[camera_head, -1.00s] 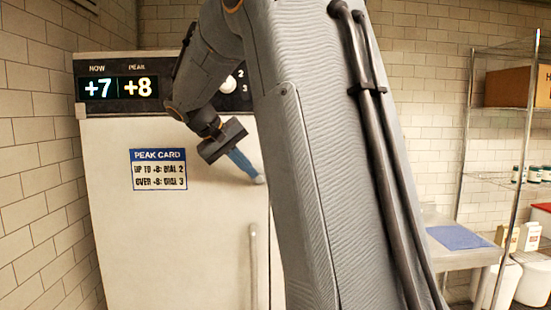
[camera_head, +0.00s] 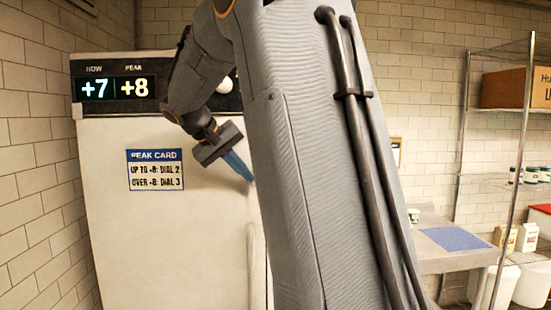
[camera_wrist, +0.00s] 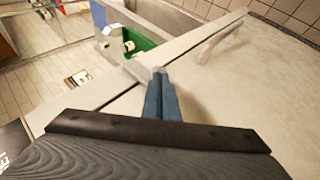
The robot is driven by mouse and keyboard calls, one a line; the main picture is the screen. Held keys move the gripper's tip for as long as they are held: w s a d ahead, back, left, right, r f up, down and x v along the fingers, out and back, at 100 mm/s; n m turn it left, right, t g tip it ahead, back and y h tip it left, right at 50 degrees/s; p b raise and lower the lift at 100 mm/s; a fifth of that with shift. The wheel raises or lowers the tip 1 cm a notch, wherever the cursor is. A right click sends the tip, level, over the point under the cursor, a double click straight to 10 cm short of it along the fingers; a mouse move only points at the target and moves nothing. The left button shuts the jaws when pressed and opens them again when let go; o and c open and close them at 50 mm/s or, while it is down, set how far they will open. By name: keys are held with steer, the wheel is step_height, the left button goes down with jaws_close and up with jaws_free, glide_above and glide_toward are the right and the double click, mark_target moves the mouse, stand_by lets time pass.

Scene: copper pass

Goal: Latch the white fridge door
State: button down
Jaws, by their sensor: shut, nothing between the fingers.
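The white fridge door (camera_head: 170,235) fills the left of the head view, with a vertical handle (camera_head: 251,265) partly behind my arm. In the wrist view the door face (camera_wrist: 255,95) lies at right and the pale handle (camera_wrist: 222,45) at upper right. A straight seam runs diagonally along the door edge. My gripper (camera_head: 247,177) is shut and empty, its blue fingers pointing down and right, close to the door above the handle. In the wrist view its fingertips (camera_wrist: 158,73) are by the seam, beside a small pale block (camera_wrist: 138,70); contact is unclear. My arm hides the door's right edge.
A display (camera_head: 115,87) reads +7 now and +8 peak. A peak card (camera_head: 155,170) is on the door. A white knob (camera_head: 225,85) is partly hidden. A steel table (camera_head: 470,262) with a blue mat and a wire shelf (camera_head: 515,180) stand at right.

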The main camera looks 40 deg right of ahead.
steer(key=w+a+f+b+v, duration=0.1)
steer(key=v, duration=1.1)
steer(key=shift+w+a, duration=0.3)
steer(key=shift+a, duration=0.1)
steer(key=shift+f, duration=0.1)
steer(key=s+a+f+n+y, duration=0.2)
steer(key=a+f+n, duration=0.15)
steer(key=f, duration=0.95)
steer(key=s+a+f+y, duration=0.3)
steer(key=s+a+f, duration=0.3)
steer(key=s+f, duration=0.4)
steer(key=s+a+f+n+y, duration=0.1)
steer(key=s+a+f+y, duration=0.2)
steer(key=s+f, duration=0.7)
step_height(320, 180, down, 6)
steer(key=a, duration=0.2)
steer(key=shift+a+t+y, duration=0.3)
steer(key=shift+a+t, duration=0.1)
steer(key=shift+s+n, duration=0.1)
steer(key=shift+n, duration=0.15)
